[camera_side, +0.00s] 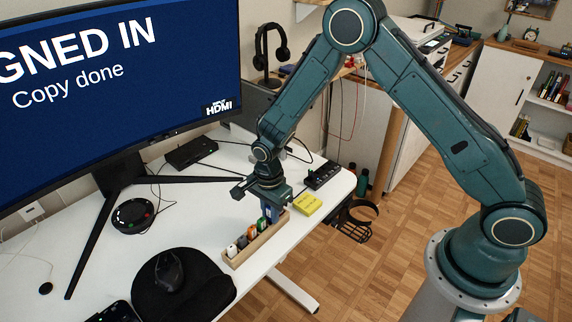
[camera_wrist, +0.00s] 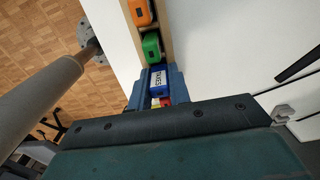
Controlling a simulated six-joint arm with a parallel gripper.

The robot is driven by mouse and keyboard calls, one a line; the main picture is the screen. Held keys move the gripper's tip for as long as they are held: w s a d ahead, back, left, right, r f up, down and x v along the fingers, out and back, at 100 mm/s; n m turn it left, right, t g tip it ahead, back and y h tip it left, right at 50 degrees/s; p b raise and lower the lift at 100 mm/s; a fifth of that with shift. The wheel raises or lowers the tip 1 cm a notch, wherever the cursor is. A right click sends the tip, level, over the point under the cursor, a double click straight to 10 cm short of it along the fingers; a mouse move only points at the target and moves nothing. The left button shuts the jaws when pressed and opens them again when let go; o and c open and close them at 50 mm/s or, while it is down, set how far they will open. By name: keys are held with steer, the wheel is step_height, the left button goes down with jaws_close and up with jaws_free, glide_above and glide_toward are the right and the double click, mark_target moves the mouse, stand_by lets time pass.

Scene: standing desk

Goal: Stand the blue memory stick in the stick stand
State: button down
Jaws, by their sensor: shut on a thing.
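The blue memory stick (camera_wrist: 159,84), with a white label on top, is between the jaws of my gripper (camera_wrist: 158,90). In the side view my gripper (camera_side: 270,203) points down over the far end of the wooden stick stand (camera_side: 262,244), and the blue stick (camera_side: 274,213) shows below it. The stick is in line with the stand's row, just beyond the green stick (camera_wrist: 151,47). Whether its lower end is seated in a slot is hidden.
The stand also holds an orange stick (camera_wrist: 139,12) and white and dark ones nearer the front. A yellow sticky pad (camera_side: 307,204) lies right of the stand, near the desk edge. A black mouse (camera_side: 169,271) on its mat, a round dial (camera_side: 133,215) and the monitor stand are to the left.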

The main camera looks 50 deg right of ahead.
steer(key=shift+r, duration=0.5)
steer(key=shift+r, duration=0.35)
steer(key=shift+r, duration=0.1)
steer(key=shift+f, duration=0.95)
stand_by(1.5)
steer(key=c, duration=1.2)
jaws_free()
steer(key=shift+c, duration=0.2)
steer(key=shift+r, duration=0.15)
step_height(320, 180, up, 14)
steer(key=shift+f, duration=0.25)
